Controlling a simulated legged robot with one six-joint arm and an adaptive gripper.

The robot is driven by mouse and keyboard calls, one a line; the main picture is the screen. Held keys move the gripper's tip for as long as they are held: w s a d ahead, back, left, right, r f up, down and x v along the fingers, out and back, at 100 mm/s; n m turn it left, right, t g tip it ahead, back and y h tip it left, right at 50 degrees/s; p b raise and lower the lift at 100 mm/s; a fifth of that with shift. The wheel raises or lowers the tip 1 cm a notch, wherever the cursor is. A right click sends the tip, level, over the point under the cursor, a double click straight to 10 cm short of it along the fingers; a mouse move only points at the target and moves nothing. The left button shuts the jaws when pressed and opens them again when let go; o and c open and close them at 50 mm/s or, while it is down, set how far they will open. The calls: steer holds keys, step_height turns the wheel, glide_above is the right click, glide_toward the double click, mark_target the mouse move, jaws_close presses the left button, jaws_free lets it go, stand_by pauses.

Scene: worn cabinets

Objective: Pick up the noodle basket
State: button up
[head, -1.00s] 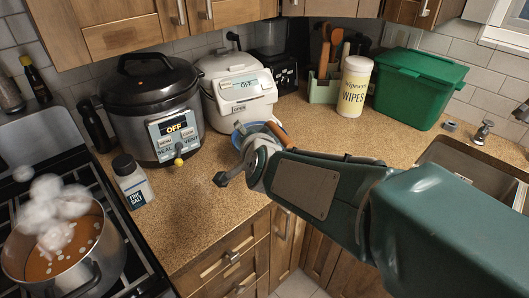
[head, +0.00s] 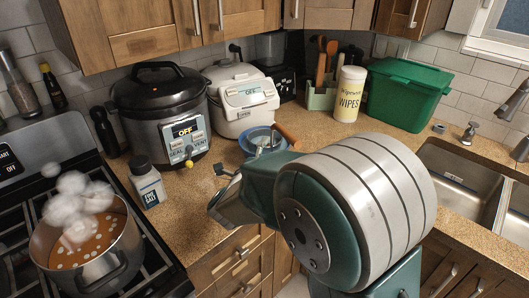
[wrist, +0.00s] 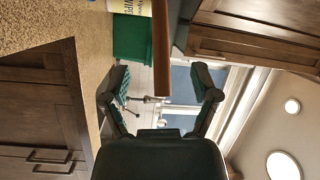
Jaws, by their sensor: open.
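The noodle basket appears to sit in a blue bowl (head: 250,144) on the counter, in front of the white rice cooker. In the wrist view a brown bar, likely this handle (wrist: 162,45), stands ahead of and between the fingers, touching neither. My gripper (wrist: 161,90) is open and empty there. In the head view my arm hides most of the gripper; a dark finger part shows left of the arm, near the counter's front edge.
A steaming pot (head: 88,250) stands on the stove at left. A salt container (head: 147,183), a dark pressure cooker (head: 160,115) and the white rice cooker (head: 240,98) stand on the counter. Wipes (head: 349,95), a green bin (head: 408,93) and a sink (head: 462,178) lie right.

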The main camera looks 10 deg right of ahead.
mark_target(283, 131)
steer(key=shift+x, duration=5)
steer(key=shift+s+d, duration=0.15)
jaws_close()
